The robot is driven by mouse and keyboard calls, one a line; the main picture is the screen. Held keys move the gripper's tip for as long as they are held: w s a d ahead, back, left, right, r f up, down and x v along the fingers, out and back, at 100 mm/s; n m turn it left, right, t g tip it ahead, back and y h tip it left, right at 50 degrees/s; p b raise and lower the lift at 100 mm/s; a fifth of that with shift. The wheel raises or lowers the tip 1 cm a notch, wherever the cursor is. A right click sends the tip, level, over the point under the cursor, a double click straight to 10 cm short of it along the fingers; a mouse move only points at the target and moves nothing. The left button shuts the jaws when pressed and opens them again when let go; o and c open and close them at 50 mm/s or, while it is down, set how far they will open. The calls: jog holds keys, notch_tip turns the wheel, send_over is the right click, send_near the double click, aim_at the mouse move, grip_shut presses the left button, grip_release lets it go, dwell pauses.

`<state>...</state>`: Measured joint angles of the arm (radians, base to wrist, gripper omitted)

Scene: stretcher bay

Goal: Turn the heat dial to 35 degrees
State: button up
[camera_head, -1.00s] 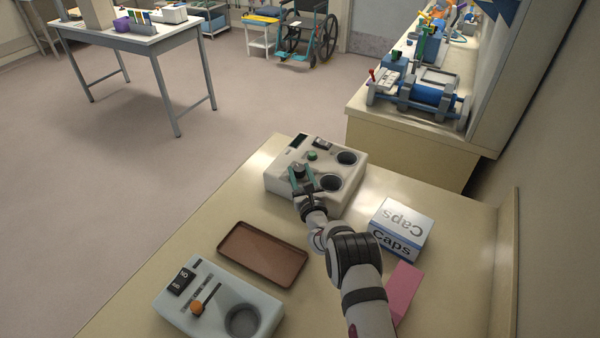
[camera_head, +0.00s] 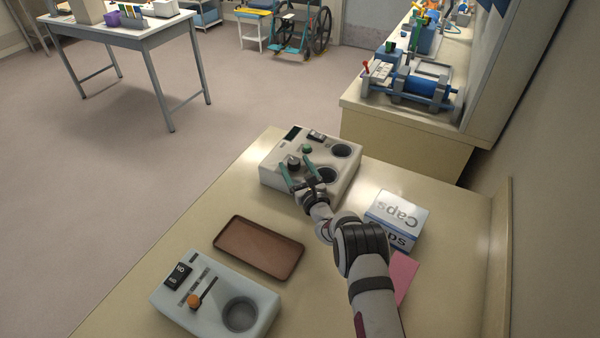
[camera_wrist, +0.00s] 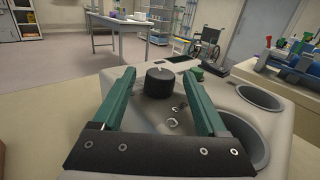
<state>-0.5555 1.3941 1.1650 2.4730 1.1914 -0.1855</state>
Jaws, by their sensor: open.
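The heat dial is a dark round knob (camera_head: 293,162) on top of a pale grey control box (camera_head: 272,174) at the back of the table. In the wrist view the dial (camera_wrist: 160,84) stands upright with a light mark on its top. My gripper (camera_head: 295,169) is open over the box, its green fingers spread. In the wrist view the dial lies beyond and between the fingertips of my gripper (camera_wrist: 160,76), apart from both. A green button (camera_head: 307,149), a black switch (camera_head: 317,136) and a dark display (camera_head: 292,133) are on the same box. No degree numbers are readable.
Two round wells (camera_head: 342,151) are in the box's right side. A brown tray (camera_head: 259,247) and a second grey box with an orange-knobbed lever (camera_head: 170,300) are at front left.

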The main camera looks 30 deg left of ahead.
jog(key=v, duration=1.1)
jog(key=shift+s+d, duration=0.2)
jog(key=shift+d, duration=0.05)
